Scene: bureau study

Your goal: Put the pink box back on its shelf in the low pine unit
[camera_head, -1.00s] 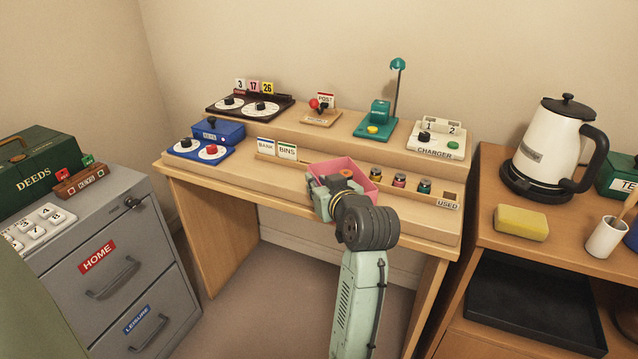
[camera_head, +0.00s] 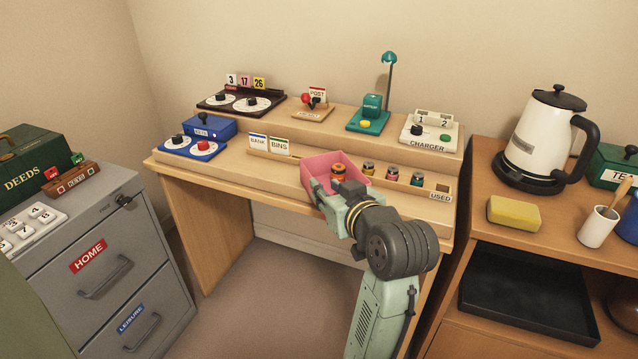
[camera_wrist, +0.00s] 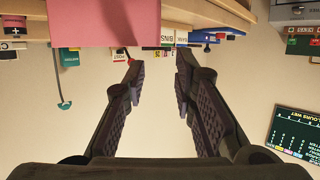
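The pink box (camera_head: 318,163), open at the top, rests on the front of the wooden desk, left of a row of small jars. An orange-topped jar (camera_head: 338,172) shows inside it. My gripper (camera_head: 343,189) is at the box's front right side. In the wrist view the fingers (camera_wrist: 160,68) stand apart with nothing between them. The pink box (camera_wrist: 104,22) shows there at the top, off to the left of the finger gap. A wooden unit (camera_head: 490,228) stands at the right; I cannot tell whether it is the low pine unit.
The desk (camera_head: 222,170) carries switch panels, a teal lamp (camera_head: 388,62) and a charger (camera_head: 428,135). A kettle (camera_head: 543,135), yellow sponge (camera_head: 514,212) and white cup (camera_head: 597,227) stand on the right unit, with a black tray (camera_head: 530,290) below. A grey filing cabinet (camera_head: 95,240) is left.

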